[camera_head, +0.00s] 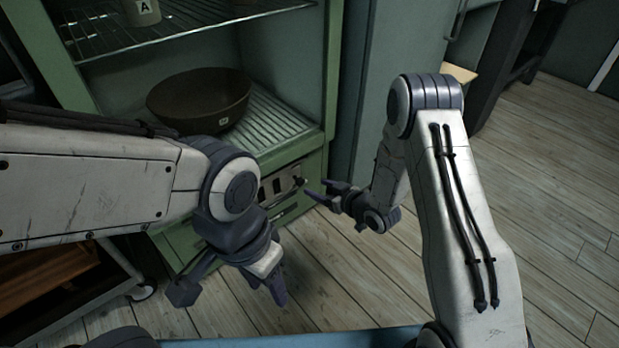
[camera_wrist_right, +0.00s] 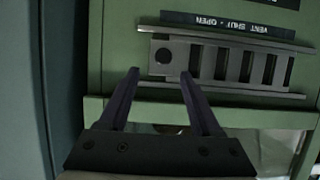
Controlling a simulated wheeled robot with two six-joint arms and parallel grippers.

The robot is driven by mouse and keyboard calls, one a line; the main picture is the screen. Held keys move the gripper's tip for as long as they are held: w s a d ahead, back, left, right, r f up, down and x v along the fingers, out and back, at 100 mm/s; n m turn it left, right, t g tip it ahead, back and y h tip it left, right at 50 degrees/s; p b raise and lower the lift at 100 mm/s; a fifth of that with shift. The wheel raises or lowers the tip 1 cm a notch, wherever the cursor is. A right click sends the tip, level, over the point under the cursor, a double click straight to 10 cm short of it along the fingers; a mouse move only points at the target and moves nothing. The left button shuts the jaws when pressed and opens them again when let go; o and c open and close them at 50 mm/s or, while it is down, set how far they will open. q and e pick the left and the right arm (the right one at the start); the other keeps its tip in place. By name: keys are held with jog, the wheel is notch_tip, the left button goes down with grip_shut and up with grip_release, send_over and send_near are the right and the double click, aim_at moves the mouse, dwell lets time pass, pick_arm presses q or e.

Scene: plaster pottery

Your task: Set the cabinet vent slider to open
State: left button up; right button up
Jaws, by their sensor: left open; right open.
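The vent slider (camera_wrist_right: 225,62) is a grey metal plate with several dark slots, on the green cabinet's lower front; it also shows in the head view (camera_head: 279,184). Its dark round knob (camera_wrist_right: 163,55) sits at the plate's left end in the wrist view. A label strip (camera_wrist_right: 225,24) reading "VENT SHUT · OPEN" appears upside down there. My right gripper (camera_wrist_right: 159,75) is open and empty, its fingertips just short of the knob, one to either side of it in the picture. Contact cannot be told. My left gripper (camera_head: 232,292) is open and empty, hanging low before the cabinet.
The green cabinet (camera_head: 318,60) holds a brown bowl (camera_head: 190,92) on a ribbed shelf and a jar marked A (camera_head: 142,12) on a wire shelf. A blue-grey panel (camera_wrist_right: 60,70) stands close beside the right gripper. A wheeled cart (camera_head: 120,285) is at lower left. Wooden floor is clear at right.

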jog(key=shift+p+v, duration=0.4)
jog(key=shift+v, duration=1.05)
jog(key=shift+f, duration=0.1)
jog(key=s+a+r+g+h+p, duration=0.2)
jog(key=s+r+h+p, duration=0.15)
jog(key=r, duration=0.55)
jog(key=s+a+r+g+h+p, duration=0.25)
jog(key=s+r+p, duration=0.2)
jog(key=r, duration=0.55)
jog(key=s+r+g+p, duration=0.3)
jog(key=s+r, duration=0.4)
jog(key=s, duration=0.6)
jog(key=s+r+g+p, duration=0.3)
jog(key=s+r, duration=0.4)
jog(key=s, duration=0.6)
notch_tip(320, 180, up, 38)
jog(key=p, duration=3.7)
jog(key=shift+d+h, duration=0.4)
jog(key=shift+w+f, duration=0.15)
jog(key=shift+f, duration=0.05)
